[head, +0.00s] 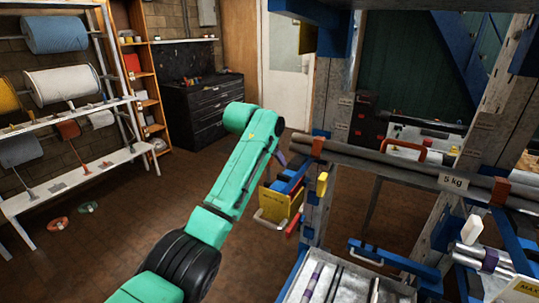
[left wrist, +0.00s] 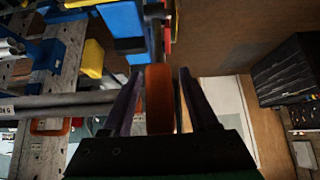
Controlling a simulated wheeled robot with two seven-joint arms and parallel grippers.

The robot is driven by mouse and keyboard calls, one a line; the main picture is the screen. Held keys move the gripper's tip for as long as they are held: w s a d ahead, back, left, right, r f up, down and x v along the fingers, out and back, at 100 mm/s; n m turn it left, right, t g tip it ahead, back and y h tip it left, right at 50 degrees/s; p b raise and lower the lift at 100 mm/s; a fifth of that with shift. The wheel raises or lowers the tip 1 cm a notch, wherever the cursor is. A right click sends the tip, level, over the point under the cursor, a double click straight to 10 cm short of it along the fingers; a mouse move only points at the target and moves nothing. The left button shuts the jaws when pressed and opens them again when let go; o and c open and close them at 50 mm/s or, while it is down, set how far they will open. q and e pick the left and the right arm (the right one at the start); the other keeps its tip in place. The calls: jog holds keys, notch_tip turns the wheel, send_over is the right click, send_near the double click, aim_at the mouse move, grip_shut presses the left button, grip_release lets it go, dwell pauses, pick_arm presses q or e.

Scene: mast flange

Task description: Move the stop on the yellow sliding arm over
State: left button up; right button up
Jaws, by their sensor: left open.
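Two grey bars (head: 400,170) run across the rack in the head view, with a 5 kg label. An orange stop (head: 318,147) sits at their left end and another orange stop (head: 500,191) further right. A yellow block (head: 322,184) is below the left stop; I cannot make out a yellow sliding arm for certain. My left gripper (head: 284,160) is just left of the left stop. In the left wrist view my open left gripper (left wrist: 163,95) has an orange piece (left wrist: 159,100) between its fingers; contact cannot be told. My right gripper is not in view.
A wooden post (head: 328,100) stands behind the bars. A blue bracket with a yellow plate (head: 275,206) hangs below my left gripper. A metal tray (head: 340,281) lies at the lower middle. Shelving with spools (head: 60,85) stands at the left; the brown floor (head: 110,250) there is mostly clear.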

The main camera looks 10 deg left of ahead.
pick_arm(q)
jog(key=b+v, duration=0.4)
jog(key=v, duration=1)
jog(key=shift+s, duration=0.1)
